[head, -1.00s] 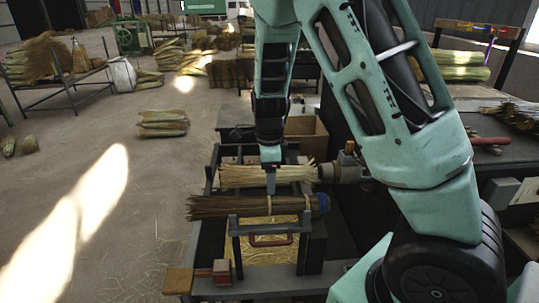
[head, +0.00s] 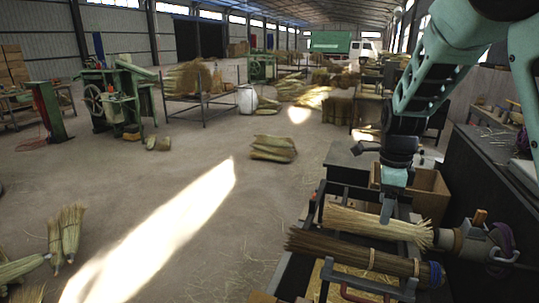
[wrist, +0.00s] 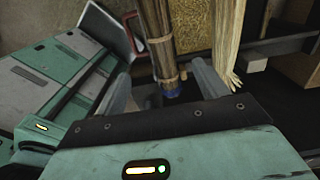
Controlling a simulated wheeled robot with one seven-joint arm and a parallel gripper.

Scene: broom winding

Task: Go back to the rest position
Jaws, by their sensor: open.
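My gripper (head: 390,206) hangs above the winding bench in the head view, over the gap around the pale straw bundle. In the wrist view my gripper (wrist: 165,88) is open, with its two fingers apart and nothing clasped between them. A dark, tied straw bundle (head: 345,250) lies across the near part of the bench. It also shows in the wrist view (wrist: 158,35), beyond the fingers, with a blue end. The pale straw bundle (head: 370,222) lies behind it, its right end at the grey winding head (head: 480,240).
A cardboard box (head: 425,190) stands behind the bench, close to my arm. A dark worktop (head: 495,160) runs along the right. The concrete floor (head: 190,180) to the left is mostly open, with straw bundles (head: 273,148) lying on it. A green machine (head: 120,100) stands farther back.

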